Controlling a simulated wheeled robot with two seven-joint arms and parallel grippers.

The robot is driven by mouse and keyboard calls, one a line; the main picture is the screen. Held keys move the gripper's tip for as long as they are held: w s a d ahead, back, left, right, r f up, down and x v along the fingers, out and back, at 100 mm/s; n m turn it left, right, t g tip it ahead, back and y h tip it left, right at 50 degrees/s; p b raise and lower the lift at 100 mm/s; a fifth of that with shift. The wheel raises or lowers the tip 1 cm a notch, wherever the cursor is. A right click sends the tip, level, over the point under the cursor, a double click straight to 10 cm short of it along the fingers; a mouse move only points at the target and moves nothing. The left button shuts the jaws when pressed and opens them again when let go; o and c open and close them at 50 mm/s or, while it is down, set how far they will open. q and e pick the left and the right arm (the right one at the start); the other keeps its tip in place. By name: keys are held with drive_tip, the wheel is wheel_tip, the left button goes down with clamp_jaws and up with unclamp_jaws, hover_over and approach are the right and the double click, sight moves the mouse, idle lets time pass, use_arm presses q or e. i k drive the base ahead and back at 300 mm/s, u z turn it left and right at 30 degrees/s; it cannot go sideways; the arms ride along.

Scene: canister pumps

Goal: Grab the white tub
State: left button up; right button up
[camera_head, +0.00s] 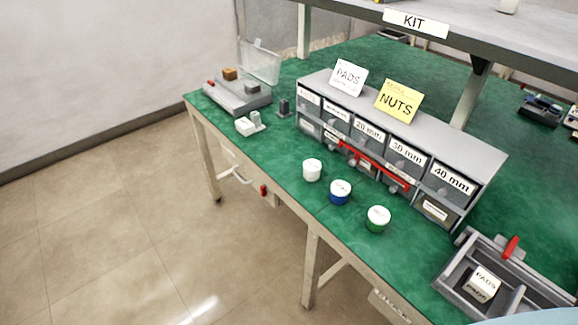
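The white tub (312,171) stands upright on the green bench top (285,185), in front of the grey drawer cabinet. It is the leftmost of three small tubs in a slanting row. A tub with a blue body and white lid (340,193) stands just right of it, apart from it. A tub with a green body and white lid (378,219) stands further right and nearer. The white tub is fully visible with nothing over it. Neither of my grippers shows in the head view.
The drawer cabinet (440,146) with size labels stands close behind the tubs, a red bar (375,165) across its front. A grey divided tray (455,277) is at lower right. A grey device (240,97) and small white block (245,126) are at left. The bench's front edge is clear.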

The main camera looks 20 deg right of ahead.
sight(312, 167)
drive_tip(key=i, duration=0.65)
drive_tip(key=z, duration=2.25)
